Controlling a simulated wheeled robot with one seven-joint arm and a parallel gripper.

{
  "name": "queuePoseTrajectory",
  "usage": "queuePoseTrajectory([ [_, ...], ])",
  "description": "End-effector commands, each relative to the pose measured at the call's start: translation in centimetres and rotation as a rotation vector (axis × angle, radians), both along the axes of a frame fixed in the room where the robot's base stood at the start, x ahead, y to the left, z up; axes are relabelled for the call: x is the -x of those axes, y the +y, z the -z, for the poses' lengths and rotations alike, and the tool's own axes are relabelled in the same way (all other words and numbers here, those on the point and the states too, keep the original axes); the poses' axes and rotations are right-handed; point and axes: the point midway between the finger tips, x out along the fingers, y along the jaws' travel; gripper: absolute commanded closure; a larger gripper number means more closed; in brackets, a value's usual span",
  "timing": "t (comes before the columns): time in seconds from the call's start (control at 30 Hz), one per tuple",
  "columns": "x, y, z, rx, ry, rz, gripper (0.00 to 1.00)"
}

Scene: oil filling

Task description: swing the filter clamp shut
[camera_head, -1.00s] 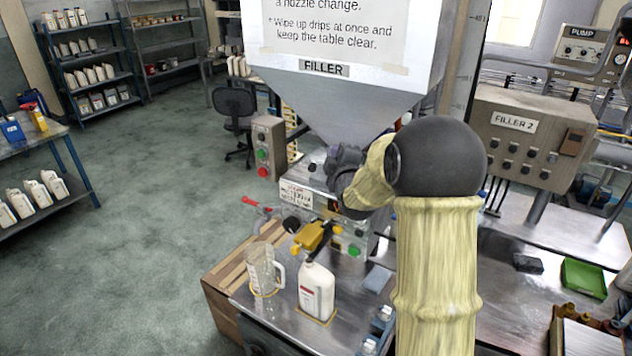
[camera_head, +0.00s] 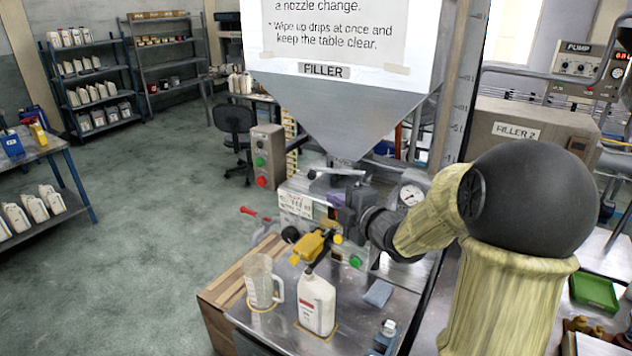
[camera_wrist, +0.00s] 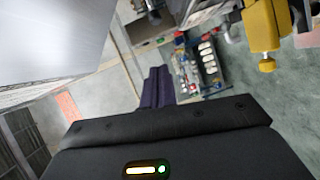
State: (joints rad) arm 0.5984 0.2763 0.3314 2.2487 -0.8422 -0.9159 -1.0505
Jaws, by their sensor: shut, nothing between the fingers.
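The filler machine (camera_head: 295,203) stands under the hopper (camera_head: 350,120). A red-handled lever (camera_head: 250,212) sticks out at its left side, and a grey bar-like part (camera_head: 335,172) sits just under the hopper outlet. I cannot tell for sure which of these is the filter clamp. My gripper (camera_head: 338,200) is in front of the machine, below the outlet, pointing left. In the wrist view its dark fingers (camera_wrist: 158,85) are together with nothing between them. Whether it touches the machine is unclear.
A yellow valve part (camera_head: 312,243) juts out at the front, also in the wrist view (camera_wrist: 264,30). Below it, a clear jug (camera_head: 262,282) and a white bottle (camera_head: 317,303) stand on the metal table. A gauge (camera_head: 410,194) is behind my arm.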

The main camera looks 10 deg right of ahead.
Motion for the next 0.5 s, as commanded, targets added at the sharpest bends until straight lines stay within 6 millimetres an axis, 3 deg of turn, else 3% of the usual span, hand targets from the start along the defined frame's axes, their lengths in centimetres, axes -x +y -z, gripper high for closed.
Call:
queuePoseTrajectory([
  [0.5, -5.9, 2.4, 0.5, -0.004, 0.002, -0.002, 1.00],
])
